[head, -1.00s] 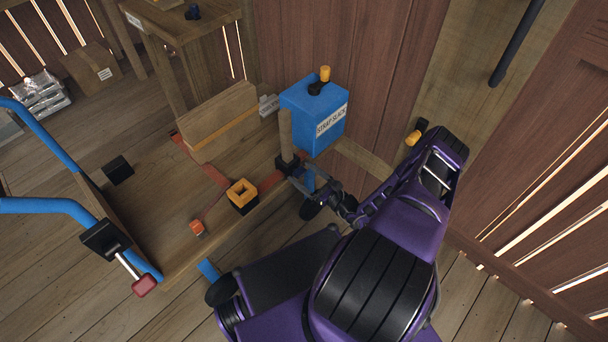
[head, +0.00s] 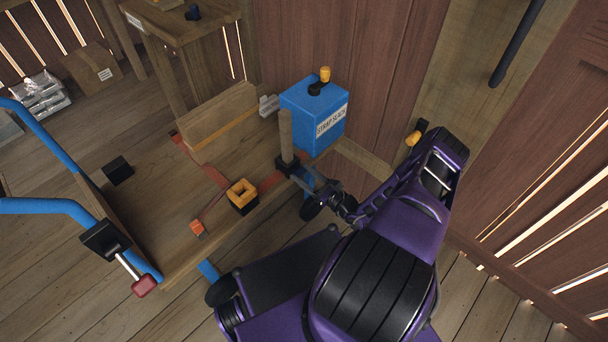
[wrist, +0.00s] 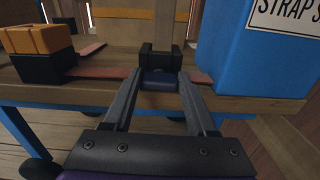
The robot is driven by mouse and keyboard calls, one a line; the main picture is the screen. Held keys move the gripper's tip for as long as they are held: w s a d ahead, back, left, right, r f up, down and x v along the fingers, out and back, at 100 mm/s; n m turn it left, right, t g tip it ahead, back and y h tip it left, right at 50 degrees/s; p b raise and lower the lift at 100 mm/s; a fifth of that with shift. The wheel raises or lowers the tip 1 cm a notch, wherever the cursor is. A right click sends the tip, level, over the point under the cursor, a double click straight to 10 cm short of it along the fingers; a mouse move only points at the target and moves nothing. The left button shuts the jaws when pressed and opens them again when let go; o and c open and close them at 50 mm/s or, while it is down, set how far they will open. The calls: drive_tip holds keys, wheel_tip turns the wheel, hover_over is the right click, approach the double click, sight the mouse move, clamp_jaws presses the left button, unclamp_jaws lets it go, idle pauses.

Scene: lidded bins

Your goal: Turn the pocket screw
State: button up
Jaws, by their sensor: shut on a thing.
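A black pocket (head: 287,163) sits at the cart deck's near edge and holds an upright wooden stake (head: 286,132). It also shows in the wrist view (wrist: 160,56), straight ahead between my fingers. My gripper (wrist: 160,84) is shut on a small dark blue piece (wrist: 160,77) at the front of the pocket, which looks like the pocket screw. The piece's ends are partly hidden by the fingertips. In the head view my gripper (head: 308,178) reaches the pocket from the right, and the screw itself is too small to tell.
A blue box (head: 313,112) labelled "STRAP SLACK", with a yellow-knobbed crank, stands close right of the pocket. A wooden board (head: 220,122) stands behind. Plank walls rise behind and at right.

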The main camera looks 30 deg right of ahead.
drive_tip(key=m, duration=0.5)
drive_tip(key=shift+d+m, duration=0.15)
drive_tip(key=shift+m, duration=0.25)
drive_tip(key=m, duration=0.5)
drive_tip(key=shift+d+f+m, duration=0.1)
drive_tip(key=shift+f+m, duration=0.05)
drive_tip(key=shift+m, duration=0.15)
drive_tip(key=shift+f+m, duration=0.15)
drive_tip(key=shift+m, duration=2.35)
drive_tip(key=shift+f+m, duration=0.1)
drive_tip(key=shift+m, duration=2.4)
drive_tip(key=o, duration=1.4)
drive_tip(key=shift+c, duration=0.2)
drive_tip(key=shift+s, duration=0.1)
